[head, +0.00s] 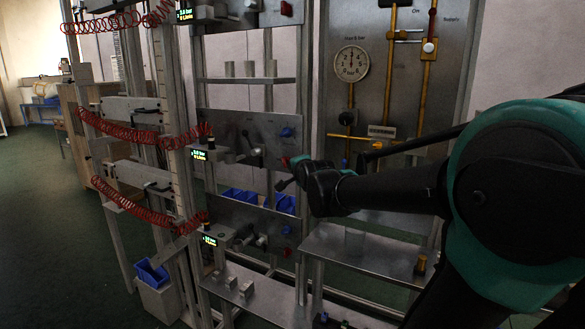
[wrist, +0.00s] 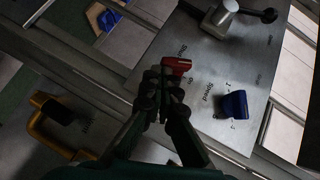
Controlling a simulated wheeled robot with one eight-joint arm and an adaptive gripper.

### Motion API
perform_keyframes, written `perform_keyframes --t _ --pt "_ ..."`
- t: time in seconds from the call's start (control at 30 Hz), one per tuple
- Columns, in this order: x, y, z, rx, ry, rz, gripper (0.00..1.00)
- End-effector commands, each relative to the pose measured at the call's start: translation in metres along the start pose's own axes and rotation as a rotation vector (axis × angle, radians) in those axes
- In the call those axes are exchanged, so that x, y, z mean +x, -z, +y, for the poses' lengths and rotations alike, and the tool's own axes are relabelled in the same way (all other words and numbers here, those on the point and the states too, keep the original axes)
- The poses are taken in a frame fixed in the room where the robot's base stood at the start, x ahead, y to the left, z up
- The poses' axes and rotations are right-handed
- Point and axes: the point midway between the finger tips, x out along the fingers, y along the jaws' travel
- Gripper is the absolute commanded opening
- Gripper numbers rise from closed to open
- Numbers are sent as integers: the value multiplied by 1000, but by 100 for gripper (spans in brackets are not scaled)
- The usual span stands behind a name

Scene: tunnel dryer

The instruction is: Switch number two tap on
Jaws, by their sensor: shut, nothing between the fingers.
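My gripper (wrist: 163,78) is shut and empty, its fingertips right at a small red tap handle (wrist: 178,65) on a grey metal panel (wrist: 250,62). Whether they touch it I cannot tell. Small lettering beside the handle is hard to read. In the head view my gripper (head: 287,176) is at the lower right of the middle of three stacked panels (head: 228,128), and the red handle (head: 284,161) shows just beside it. The gripper partly hides the handle. No number shows clearly by it.
A blue knob (wrist: 233,104) and a black-tipped lever (wrist: 238,14) are on the same panel. Yellow pipework (wrist: 42,130) is at the left of the wrist view. A shelf (head: 345,250) is below my arm. Red coiled hoses (head: 125,130) hang at the left.

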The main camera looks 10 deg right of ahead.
Motion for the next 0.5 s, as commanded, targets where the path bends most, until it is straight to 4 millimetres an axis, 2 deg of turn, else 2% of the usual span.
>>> perform_keyframes --t 0.5 --pt "2 -2 4 0 0 0 0"
